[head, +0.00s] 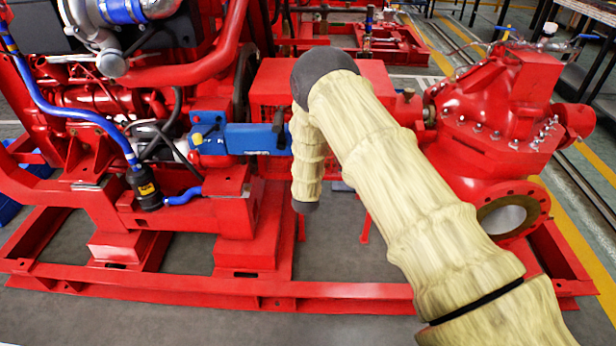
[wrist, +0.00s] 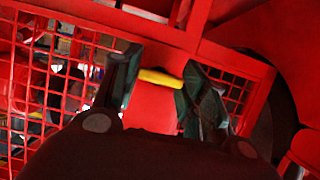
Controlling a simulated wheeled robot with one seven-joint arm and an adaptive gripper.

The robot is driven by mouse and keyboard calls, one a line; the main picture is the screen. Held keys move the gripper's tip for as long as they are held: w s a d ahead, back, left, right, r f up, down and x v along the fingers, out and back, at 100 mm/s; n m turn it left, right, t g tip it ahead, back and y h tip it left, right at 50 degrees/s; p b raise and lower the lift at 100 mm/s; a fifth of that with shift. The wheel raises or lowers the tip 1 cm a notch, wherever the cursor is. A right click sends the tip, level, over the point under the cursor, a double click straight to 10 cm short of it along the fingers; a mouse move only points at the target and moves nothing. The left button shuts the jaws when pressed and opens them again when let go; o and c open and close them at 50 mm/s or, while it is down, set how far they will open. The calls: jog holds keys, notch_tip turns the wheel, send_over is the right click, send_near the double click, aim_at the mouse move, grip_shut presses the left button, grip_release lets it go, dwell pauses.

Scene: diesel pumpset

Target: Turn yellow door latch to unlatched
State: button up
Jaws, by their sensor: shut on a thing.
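The yellow door latch (wrist: 160,78) is a small bar on a red panel (wrist: 153,106) between two red mesh sections, near the middle of the wrist view. It lies nearly level, tilted slightly down to the right. My gripper (wrist: 162,80) has its two dark fingers on either side of the latch, shut on it at its ends. In the head view my cream-sleeved arm covers the place where my gripper works, so the latch and fingers are hidden there.
The red guard housing (head: 280,75) stands behind my arm. The red engine with hoses (head: 75,105) is at left and the red pump (head: 500,95) at right. The red base frame (head: 200,292) runs along the front, with open grey floor before it.

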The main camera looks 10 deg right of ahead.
jog(key=o, duration=1)
jog(key=v, duration=1.2)
